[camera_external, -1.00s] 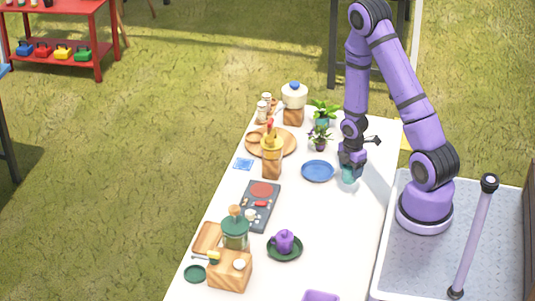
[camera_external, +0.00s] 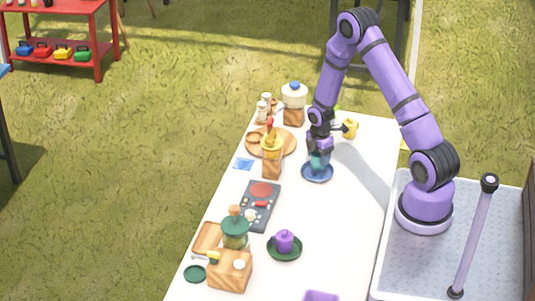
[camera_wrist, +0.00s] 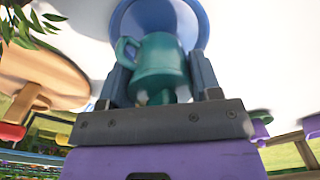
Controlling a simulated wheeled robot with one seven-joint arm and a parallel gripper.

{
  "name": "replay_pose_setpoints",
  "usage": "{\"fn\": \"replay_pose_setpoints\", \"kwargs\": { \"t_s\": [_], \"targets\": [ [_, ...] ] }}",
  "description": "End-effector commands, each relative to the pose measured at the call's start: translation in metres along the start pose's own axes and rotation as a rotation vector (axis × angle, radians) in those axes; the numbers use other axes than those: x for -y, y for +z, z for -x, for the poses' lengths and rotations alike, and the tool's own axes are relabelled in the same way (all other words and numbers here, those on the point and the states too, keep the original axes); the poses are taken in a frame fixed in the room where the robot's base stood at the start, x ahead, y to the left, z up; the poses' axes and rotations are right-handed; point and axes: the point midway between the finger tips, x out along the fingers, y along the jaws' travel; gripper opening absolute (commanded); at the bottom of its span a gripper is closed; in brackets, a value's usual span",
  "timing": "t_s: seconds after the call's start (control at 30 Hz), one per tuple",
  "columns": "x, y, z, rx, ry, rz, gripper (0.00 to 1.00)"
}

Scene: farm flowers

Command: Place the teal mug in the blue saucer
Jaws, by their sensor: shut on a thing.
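The teal mug (camera_external: 319,162) is in my gripper (camera_external: 319,152), directly over the blue saucer (camera_external: 318,177) in the external view. In the wrist view the mug (camera_wrist: 160,62) sits between the two fingers of my gripper (camera_wrist: 158,85), its handle pointing left. The blue saucer (camera_wrist: 200,20) shows behind the mug there. My gripper is shut on the mug. Whether the mug's base touches the saucer or hangs just above it I cannot tell.
A round wooden board (camera_external: 286,150) and a wooden utensil block (camera_external: 272,166) stand left of the saucer. A yellow mug (camera_external: 350,128) is behind my gripper at the right. A dark hob (camera_external: 258,207) and a purple mug (camera_external: 284,241) stand nearer. Table right of the saucer is clear.

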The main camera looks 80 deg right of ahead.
Motion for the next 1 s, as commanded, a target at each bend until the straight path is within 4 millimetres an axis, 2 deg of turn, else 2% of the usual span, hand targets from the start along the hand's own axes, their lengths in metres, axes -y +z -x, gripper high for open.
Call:
{"fn": "replay_pose_setpoints", "kwargs": {
  "t_s": [0.13,0.5,0.53,0.6,0.63,1.0],
  "targets": [
    [0.000,0.000,-0.018,0.001,-0.002,0.002,0.18],
    [0.000,0.000,-0.022,0.001,0.000,0.001,0.18],
    [0.000,0.001,-0.022,0.001,0.001,0.001,0.62],
    [0.000,0.001,-0.022,0.001,0.001,0.001,0.79],
    [0.000,0.001,-0.022,0.001,0.001,0.001,0.83],
    [0.000,0.001,-0.016,0.000,0.001,0.000,0.83]
  ]
}}
